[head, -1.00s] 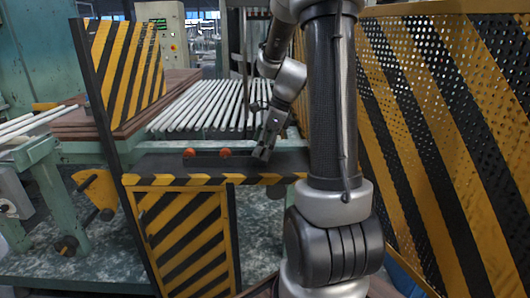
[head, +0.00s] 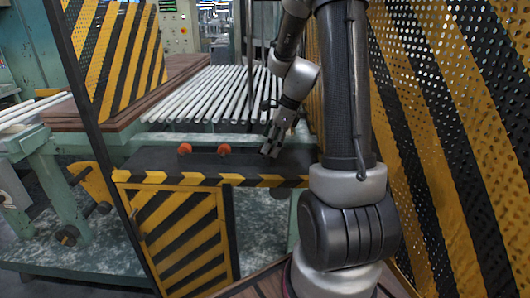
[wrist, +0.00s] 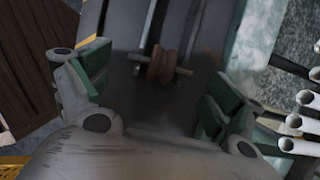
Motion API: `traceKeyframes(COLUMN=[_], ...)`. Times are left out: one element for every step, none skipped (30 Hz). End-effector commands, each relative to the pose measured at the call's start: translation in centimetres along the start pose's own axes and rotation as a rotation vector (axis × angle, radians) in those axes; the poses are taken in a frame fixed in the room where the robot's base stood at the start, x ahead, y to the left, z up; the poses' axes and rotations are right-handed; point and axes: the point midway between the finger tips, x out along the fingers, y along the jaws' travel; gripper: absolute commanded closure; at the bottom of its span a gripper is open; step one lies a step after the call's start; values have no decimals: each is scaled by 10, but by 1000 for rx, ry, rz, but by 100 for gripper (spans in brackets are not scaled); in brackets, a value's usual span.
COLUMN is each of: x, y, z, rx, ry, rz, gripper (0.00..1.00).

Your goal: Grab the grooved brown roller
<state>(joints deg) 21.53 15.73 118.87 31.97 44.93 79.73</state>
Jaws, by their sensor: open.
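The grooved brown roller (wrist: 163,67) shows in the wrist view on a thin crosswise axle, above a dark surface. It lies beyond the fingertips, roughly between their directions. My gripper (wrist: 155,85) is open and empty, its green-padded fingers spread wide to either side. In the head view two small orange-red round pieces, a left one (head: 185,149) and a right one (head: 223,150), sit on the dark shelf; I cannot tell which is the one in the wrist view. My gripper (head: 270,152) hangs to the right of both, over the shelf.
White tubes (head: 215,95) lie in a row behind the shelf; tube ends (wrist: 296,122) also show at the right of the wrist view. The dark shelf (head: 150,163) has a striped front edge. Striped perforated guards stand at the left (head: 108,45) and right (head: 450,130).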

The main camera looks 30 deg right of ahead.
Motion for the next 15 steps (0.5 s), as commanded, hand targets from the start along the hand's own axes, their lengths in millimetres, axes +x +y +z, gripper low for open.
traceKeyframes(x=[9,14,19,22,24,26,27,28,28,28,28,28,28,28,28], y=[0,0,0,0,0,0,0,-1,-1,-1,-1,-1,-1,-1,-1], z=[0,0,0,0,0,0,0,0,0,0,0,0,0,0,0], rx=[0,-1,-1,-1,-1,-1,-1,-1,-1,-1,-1,-1,-1,-1,-1], ry=[2,1,1,1,1,1,1,1,1,1,1,1,1,1,1], rz=[4,4,3,3,3,2,1,1,0,0,0,0,0,0,0], gripper=[7,7,7,7,7,7,7,7,7,7,7,7,7,11,18])
